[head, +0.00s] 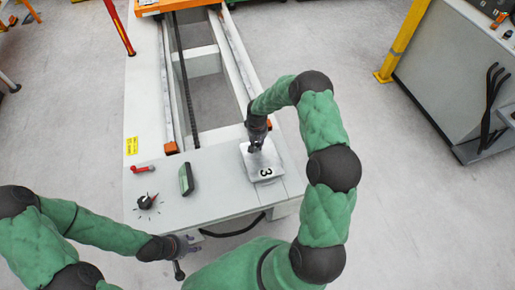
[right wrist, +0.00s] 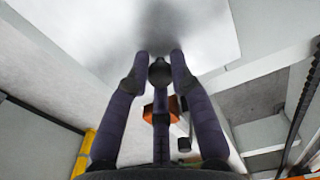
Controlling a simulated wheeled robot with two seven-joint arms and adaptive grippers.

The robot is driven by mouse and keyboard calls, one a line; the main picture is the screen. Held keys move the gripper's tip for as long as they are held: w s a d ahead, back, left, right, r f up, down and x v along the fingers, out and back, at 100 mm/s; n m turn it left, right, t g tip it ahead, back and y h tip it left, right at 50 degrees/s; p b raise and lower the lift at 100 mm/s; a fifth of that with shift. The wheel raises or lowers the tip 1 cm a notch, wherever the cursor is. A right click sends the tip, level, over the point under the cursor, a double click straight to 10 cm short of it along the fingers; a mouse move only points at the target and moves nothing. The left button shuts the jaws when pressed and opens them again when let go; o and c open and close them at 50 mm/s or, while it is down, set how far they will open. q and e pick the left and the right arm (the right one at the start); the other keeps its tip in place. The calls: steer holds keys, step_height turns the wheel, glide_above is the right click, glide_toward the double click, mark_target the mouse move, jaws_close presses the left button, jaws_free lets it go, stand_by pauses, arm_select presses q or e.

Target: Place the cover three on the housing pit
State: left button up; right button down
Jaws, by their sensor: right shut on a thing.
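The cover three (head: 264,174) is a square silver plate marked with a black 3. It appears over the right part of the white gantry end top (head: 218,190) in the head view. My right gripper (head: 255,146) is above the plate's far half and shut on it, at a dark round knob. In the right wrist view the fingers (right wrist: 160,62) close around that knob, and the cover's grey face (right wrist: 100,25) fills the top. I cannot tell whether the cover touches the surface. No housing pit is visible. My left gripper (head: 180,262) is at the gantry's near edge, its opening unclear.
On the gantry top are a red lever (head: 143,169), a black dial (head: 147,202) and a dark green block (head: 186,179). Rails and an open gap run away behind.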

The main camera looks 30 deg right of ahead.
steer(key=shift+f+b, duration=0.65)
steer(key=shift+f, duration=0.9)
steer(key=shift+f, duration=0.2)
steer(key=c, duration=1.1)
jaws_free()
steer(key=shift+r, duration=0.15)
